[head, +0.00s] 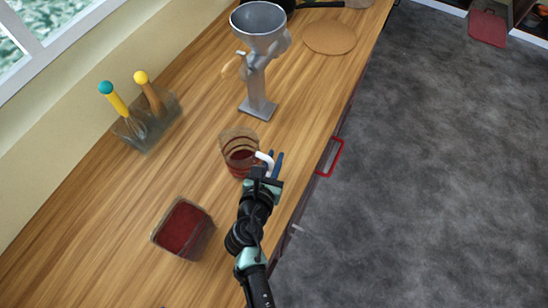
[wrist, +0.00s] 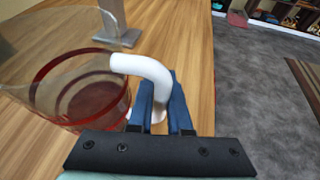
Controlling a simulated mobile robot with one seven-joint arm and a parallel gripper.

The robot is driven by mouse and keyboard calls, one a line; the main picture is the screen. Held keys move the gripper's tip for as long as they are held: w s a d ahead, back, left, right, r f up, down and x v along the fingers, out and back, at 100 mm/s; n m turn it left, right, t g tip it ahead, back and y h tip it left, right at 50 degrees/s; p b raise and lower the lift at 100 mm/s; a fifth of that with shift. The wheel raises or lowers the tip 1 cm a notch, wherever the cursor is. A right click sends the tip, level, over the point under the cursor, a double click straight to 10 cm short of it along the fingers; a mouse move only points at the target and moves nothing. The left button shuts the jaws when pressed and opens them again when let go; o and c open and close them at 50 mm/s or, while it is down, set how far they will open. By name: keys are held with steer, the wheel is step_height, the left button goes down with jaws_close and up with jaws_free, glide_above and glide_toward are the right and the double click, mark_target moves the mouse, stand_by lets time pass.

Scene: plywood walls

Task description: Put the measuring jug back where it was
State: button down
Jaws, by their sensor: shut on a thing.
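The measuring jug (head: 238,149) is clear with red bands and a white handle. It is upright at the counter, left of my gripper; whether its base touches the wood is hard to tell. My gripper (head: 272,166) is shut on the jug's white handle. In the wrist view the jug (wrist: 80,92) fills the left side, and the blue fingers (wrist: 160,100) close around the lower part of the curved handle. The handle's lower end is partly hidden by the fingers.
On the wooden counter (head: 180,215) stand a grey grinder with a funnel top (head: 257,75), a clear holder with utensils (head: 148,125), a red-filled square container (head: 183,228) and a round cork mat (head: 329,37). A red drawer handle (head: 330,157) juts from the counter's right side.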

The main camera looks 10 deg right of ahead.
steer(key=shift+f, duration=0.2)
steer(key=c, duration=0.8)
jaws_free()
steer(key=shift+c, duration=0.2)
steer(key=shift+r, duration=0.2)
